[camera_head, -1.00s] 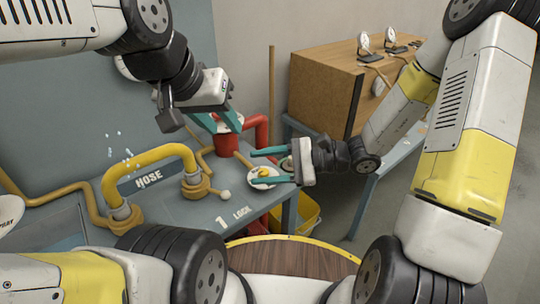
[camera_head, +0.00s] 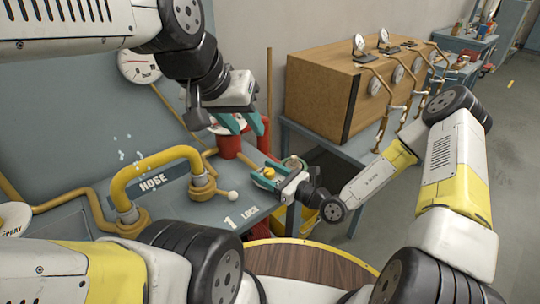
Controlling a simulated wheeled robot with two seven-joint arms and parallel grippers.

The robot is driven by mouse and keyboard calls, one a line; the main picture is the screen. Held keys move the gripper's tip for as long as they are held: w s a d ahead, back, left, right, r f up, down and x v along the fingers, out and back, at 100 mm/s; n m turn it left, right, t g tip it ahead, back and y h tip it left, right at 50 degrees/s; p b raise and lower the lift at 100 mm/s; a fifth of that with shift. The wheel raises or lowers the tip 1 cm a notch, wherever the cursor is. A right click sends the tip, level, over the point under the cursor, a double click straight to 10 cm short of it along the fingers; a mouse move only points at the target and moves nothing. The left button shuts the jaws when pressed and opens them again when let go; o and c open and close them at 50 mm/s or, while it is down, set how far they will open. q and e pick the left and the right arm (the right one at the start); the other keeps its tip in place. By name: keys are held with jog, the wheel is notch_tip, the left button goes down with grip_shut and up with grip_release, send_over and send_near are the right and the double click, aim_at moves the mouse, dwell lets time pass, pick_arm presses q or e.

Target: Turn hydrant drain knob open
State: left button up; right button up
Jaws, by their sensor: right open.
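The red hydrant (camera_head: 229,145) stands at the back of the grey bench, partly hidden by my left gripper. My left gripper (camera_head: 229,124) is over its top, its teal fingers apart on either side; whether they grip anything is unclear. A yellow knob (camera_head: 269,172) sits in front of the hydrant, to its right. My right gripper (camera_head: 267,174) is open at the knob, with its teal fingers around it. I cannot tell whether they touch it. The pale disc under the knob is mostly hidden by the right gripper.
A yellow hose pipe (camera_head: 155,160) and a brass fitting with a white-tipped lever (camera_head: 229,196) stand left of the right gripper. A wooden cabinet (camera_head: 350,85) with gauges stands behind right. A round wooden top (camera_head: 300,262) is in front.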

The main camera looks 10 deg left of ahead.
jog(key=shift+x, duration=0.95)
grip_shut()
